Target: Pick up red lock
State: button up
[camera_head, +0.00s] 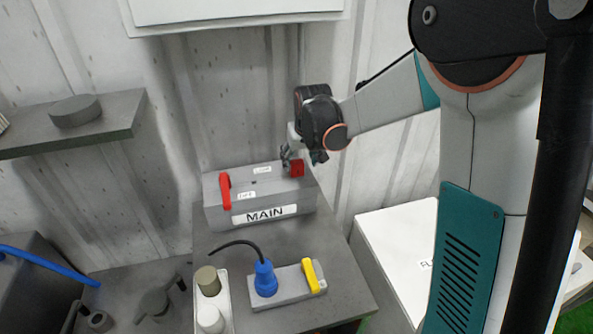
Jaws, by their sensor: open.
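The red lock (297,168) is a small red block at the right end of the top of the grey box labelled MAIN (222,213). My gripper (291,158) points down at the lock from above and is open. A finger shows just left of the lock; whether the fingers touch it cannot be told. My arm's dark wrist hides part of the area above and behind the lock.
A red lever (225,190) stands on the box's left side. In front are a blue plug (264,279) with a black cable, a yellow handle (312,276) and a white tray (225,318) with two knobs. A grey shelf (115,122) juts out at left.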

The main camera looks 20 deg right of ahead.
aim_at(297, 162)
jog(key=shift+w+b+x, duration=0.15)
jog(key=shift+b+x, duration=0.2)
jog(key=shift+x, duration=1)
jog(key=shift+w+b+x, duration=0.15)
jog(key=shift+b+x, duration=0.2)
jog(key=shift+x, duration=0.95)
jog(key=shift+a+r, duration=0.1)
jog(key=shift+a, duration=0.05)
jog(key=shift+c, duration=0.6)
jog(key=c, duration=1.1)
